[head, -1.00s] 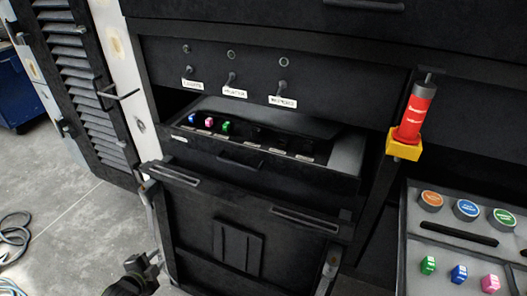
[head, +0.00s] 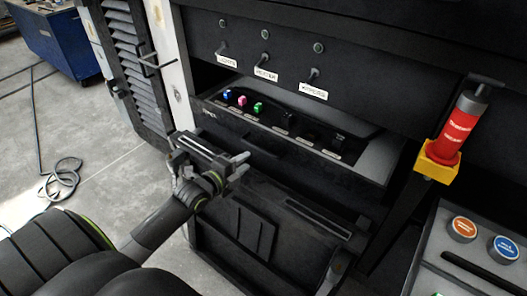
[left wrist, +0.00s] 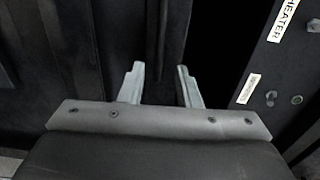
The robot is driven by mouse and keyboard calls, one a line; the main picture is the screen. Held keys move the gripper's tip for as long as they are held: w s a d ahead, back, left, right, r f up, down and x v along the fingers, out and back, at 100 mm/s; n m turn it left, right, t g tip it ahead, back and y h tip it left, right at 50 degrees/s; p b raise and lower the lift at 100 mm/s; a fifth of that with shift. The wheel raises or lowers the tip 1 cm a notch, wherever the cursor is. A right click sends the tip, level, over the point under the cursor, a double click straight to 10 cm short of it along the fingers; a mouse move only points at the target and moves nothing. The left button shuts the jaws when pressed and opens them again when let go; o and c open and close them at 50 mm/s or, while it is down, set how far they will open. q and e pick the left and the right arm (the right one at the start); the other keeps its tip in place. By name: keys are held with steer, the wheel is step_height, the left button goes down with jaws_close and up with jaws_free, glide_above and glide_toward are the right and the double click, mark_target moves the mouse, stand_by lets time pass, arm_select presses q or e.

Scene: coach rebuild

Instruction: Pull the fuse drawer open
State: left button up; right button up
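The black fuse drawer (head: 330,175) sits in the cabinet opening under the switch panel, its fuse row exposed; I cannot tell how far out it stands. Its dark bar handle (head: 262,146) is on the front face. Blue, pink and green fuses (head: 242,100) stand in the row's left part. My left gripper (head: 241,165) is just left of and below the handle, near the drawer's front. In the left wrist view its two fingers (left wrist: 160,76) are spread, with nothing clearly held between them. Contact with the handle cannot be made out. My right gripper is out of view.
The panel above has toggle switches and labels (head: 312,91). A lower panel with a slotted bar (head: 305,215) lies below the drawer. A cable (head: 62,178) lies on the floor left.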

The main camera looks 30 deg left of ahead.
mark_target(263, 151)
arm_select(q)
steer(key=x, duration=1)
steer(key=shift+d, duration=0.1)
steer(key=shift+s, duration=0.1)
jaws_close()
